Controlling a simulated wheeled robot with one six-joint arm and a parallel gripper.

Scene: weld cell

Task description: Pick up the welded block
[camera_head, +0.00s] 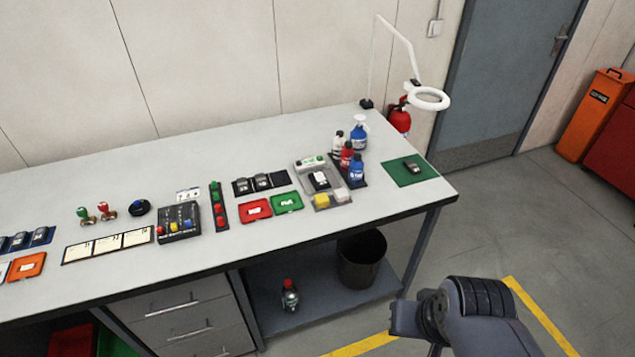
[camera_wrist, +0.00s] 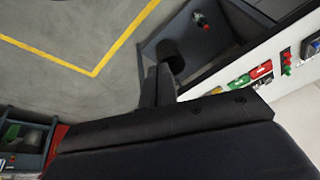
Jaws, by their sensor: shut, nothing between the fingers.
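A small dark block (camera_head: 412,166) lies on a green mat (camera_head: 388,173) at the right end of the grey workbench. More small dark blocks (camera_head: 262,182) sit in a row on a dark strip mid-bench. I cannot tell from the pictures which of these is the welded block. My gripper (camera_wrist: 160,85) shows in the wrist view with its fingers shut and empty. In the head view my arm is at the lower right, in front of the bench and clear of it. The blocks are too small to make out in the wrist view.
The bench (camera_head: 230,250) carries bottles (camera_head: 357,170), red and green trays (camera_head: 287,202), a button box (camera_head: 178,222) and a ring lamp (camera_head: 428,98). A dark bin (camera_head: 361,260) stands on the lower shelf. Open floor with yellow lines lies right of the bench.

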